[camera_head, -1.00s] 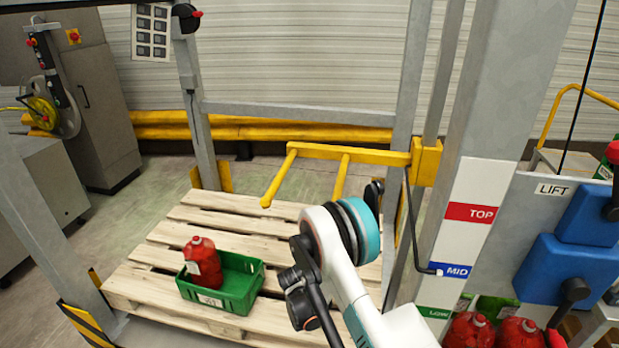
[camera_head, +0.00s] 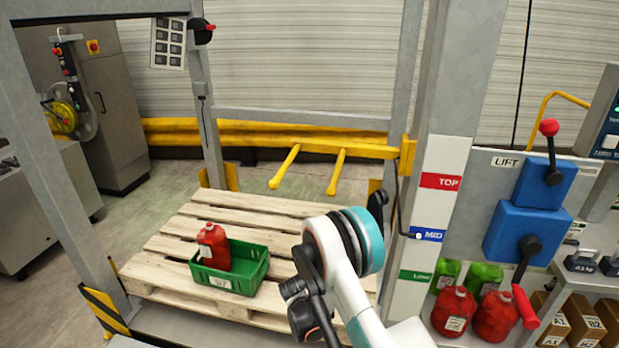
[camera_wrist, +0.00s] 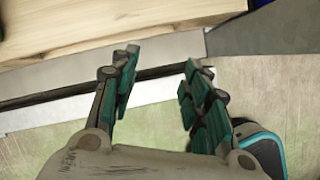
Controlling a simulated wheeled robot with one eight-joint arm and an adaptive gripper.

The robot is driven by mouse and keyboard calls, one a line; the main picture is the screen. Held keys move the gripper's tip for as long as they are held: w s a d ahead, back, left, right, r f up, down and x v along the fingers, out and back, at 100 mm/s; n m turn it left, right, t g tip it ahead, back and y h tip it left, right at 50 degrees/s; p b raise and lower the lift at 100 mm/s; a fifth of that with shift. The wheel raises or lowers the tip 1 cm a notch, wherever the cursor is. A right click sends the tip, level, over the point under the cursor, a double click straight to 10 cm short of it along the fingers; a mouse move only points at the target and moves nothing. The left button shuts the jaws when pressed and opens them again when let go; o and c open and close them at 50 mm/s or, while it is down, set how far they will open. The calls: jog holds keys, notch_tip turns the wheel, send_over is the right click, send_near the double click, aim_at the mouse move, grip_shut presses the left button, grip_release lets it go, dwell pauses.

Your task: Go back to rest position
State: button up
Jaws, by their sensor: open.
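My gripper (camera_wrist: 158,85) is open and empty in the wrist view, its two teal-padded fingers apart above the floor and close to a pallet edge. In the head view my white and teal arm is folded in front of the right part of the pallet; the gripper's fingers cannot be made out there. A green crate (camera_head: 255,278) stands on the wooden pallet (camera_head: 172,246) with a red jug (camera_head: 213,247) upright in its left part. My arm is apart from the crate.
A yellow fork (camera_head: 345,147) juts out above the pallet. Grey posts frame the pallet. At right are the LIFT panel with blue lever boxes (camera_head: 525,234), red jugs (camera_head: 455,311), green jugs (camera_head: 484,276) and a shelf with boxes (camera_head: 585,322). Floor shows left of the pallet.

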jog(key=s+d+r+m+y, duration=0.1)
jog(key=d+r+m, duration=0.25)
jog(key=r, duration=0.85)
jog(key=s+d+r+m+t, duration=0.1)
jog(key=s+d+r+m, duration=0.3)
jog(key=r, duration=0.7)
jog(key=w+d+r+m+y, duration=0.15)
jog(key=r+m, duration=0.35)
jog(key=r, duration=0.7)
jog(key=s+d+r+m+t, duration=0.1)
jog(key=s+d+r+m, duration=0.25)
jog(key=s+r, duration=0.3)
jog(key=s+d+r+m, duration=0.3)
jog(key=s+r+m, duration=0.15)
jog(key=s, duration=0.25)
jog(key=s+d+r+m+t, duration=0.1)
jog(key=s+d+m, duration=0.2)
jog(key=s+m, duration=0.5)
jog(key=s, duration=0.6)
jog(key=shift+d+r, duration=0.15)
jog(key=shift+r, duration=0.25)
jog(key=shift+s, duration=0.1)
